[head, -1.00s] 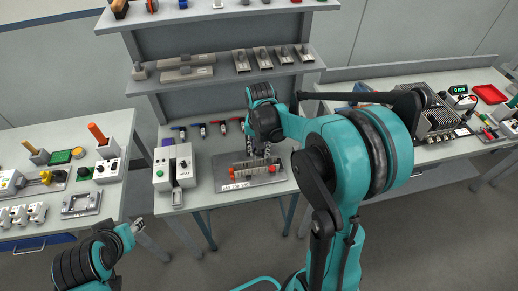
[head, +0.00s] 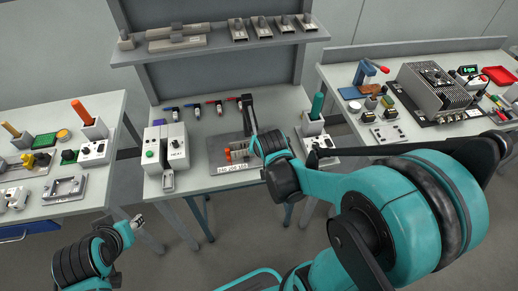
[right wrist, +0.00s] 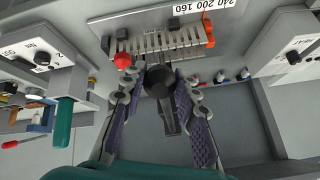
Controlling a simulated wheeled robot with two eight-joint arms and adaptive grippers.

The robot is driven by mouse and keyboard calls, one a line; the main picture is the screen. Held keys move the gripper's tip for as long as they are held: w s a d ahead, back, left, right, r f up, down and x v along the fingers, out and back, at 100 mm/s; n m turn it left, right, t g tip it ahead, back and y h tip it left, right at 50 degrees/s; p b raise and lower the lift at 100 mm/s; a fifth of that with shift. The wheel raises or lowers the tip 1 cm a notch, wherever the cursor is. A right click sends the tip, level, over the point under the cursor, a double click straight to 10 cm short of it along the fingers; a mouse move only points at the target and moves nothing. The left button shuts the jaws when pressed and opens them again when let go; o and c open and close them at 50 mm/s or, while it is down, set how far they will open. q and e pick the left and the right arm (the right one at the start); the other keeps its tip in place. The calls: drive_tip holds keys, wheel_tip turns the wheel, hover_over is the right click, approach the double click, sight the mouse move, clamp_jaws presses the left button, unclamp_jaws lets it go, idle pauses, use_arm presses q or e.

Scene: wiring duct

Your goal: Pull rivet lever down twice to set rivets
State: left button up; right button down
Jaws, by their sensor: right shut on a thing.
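A comb-like grey duct fixture (head: 243,150) with a "240 200 160" label sits on the middle bench. A black lever (head: 248,108) stands at its back and runs toward my right gripper. In the right wrist view, my right gripper (right wrist: 158,92) has a finger on each side of the lever's round black end (right wrist: 158,78) and is shut on it. In that view a red ball (right wrist: 123,61) and an orange piece (right wrist: 208,28) sit near the duct's opposite ends. My left gripper (head: 138,221) hangs away from the benches at the lower left; its jaws are too small to read.
A grey HEAT box (head: 172,149) stands left of the fixture and a teal-handled device (head: 316,115) stands right of it. Several coloured-handled tools (head: 196,110) lie behind. Shelves rise at the back. Side benches hold more equipment, including a silver box (head: 440,88).

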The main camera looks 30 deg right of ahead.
drive_tip(key=shift+f+b, duration=0.3)
drive_tip(key=shift+f, duration=0.2)
drive_tip(key=c, duration=1.1)
unclamp_jaws()
drive_tip(key=shift+c, duration=0.2)
drive_tip(key=shift+r, duration=0.1)
drive_tip(key=v, duration=1.2)
drive_tip(key=shift+d, duration=0.1)
